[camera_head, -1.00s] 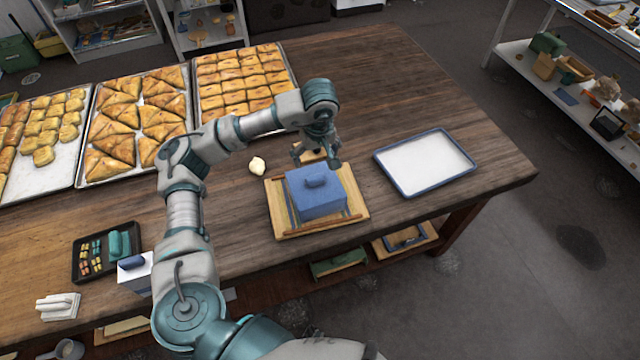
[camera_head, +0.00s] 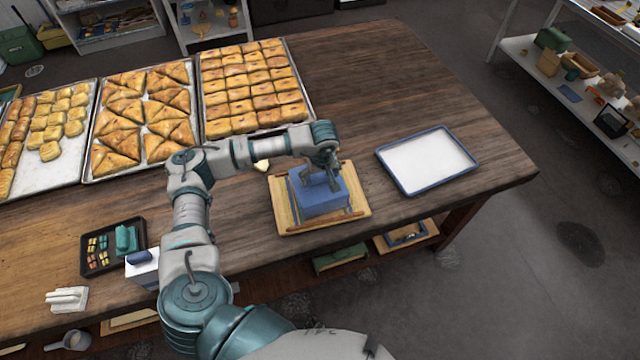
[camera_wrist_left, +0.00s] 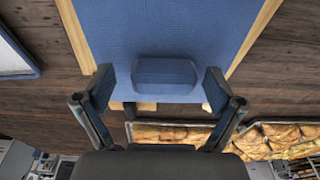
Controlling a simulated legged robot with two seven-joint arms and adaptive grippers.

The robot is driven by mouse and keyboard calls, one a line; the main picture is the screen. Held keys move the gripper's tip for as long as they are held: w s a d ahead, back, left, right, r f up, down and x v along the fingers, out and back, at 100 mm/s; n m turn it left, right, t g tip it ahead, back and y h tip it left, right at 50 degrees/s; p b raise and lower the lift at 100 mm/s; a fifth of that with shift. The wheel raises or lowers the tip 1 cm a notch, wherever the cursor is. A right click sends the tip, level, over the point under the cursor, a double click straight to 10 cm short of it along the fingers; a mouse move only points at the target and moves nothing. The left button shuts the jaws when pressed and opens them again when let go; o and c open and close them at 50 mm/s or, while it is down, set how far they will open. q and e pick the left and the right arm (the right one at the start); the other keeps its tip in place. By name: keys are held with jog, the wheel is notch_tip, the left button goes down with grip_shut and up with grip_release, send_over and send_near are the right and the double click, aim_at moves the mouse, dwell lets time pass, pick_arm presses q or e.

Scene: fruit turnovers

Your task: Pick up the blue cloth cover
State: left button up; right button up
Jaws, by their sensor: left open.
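The blue cloth cover (camera_head: 322,201) is a box-like blue shape on a wooden board (camera_head: 290,225) near the middle of the table. In the left wrist view the cover (camera_wrist_left: 165,25) fills the upper middle, with a raised rounded handle (camera_wrist_left: 165,77) on it. My left gripper (camera_head: 325,181) is over the top of the cover and partly hides it. In the left wrist view its open fingers (camera_wrist_left: 163,90) stand on either side of the handle, with a gap on each side. What lies under the cover is hidden. My right gripper is not in view.
A blue-rimmed white tray (camera_head: 385,168) lies right of the board. Trays of pastries (camera_head: 309,110) fill the back left of the table. A pale lump (camera_head: 262,165) sits beside my left arm. A black tray (camera_head: 86,273) with small items is at front left.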

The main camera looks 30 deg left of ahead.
pick_arm(q)
jog(key=shift+a, duration=0.15)
jog(key=shift+s+a, duration=0.1)
jog(key=shift+a, duration=0.05)
jog(key=shift+c, duration=1.4)
jog(key=shift+a, duration=0.2)
jog(key=c, duration=0.8)
jog(key=shift+d, duration=0.15)
jog(key=c, duration=0.5)
jog(key=shift+d, duration=0.2)
jog(key=shift+c, duration=0.2)
jog(key=shift+r, duration=0.1)
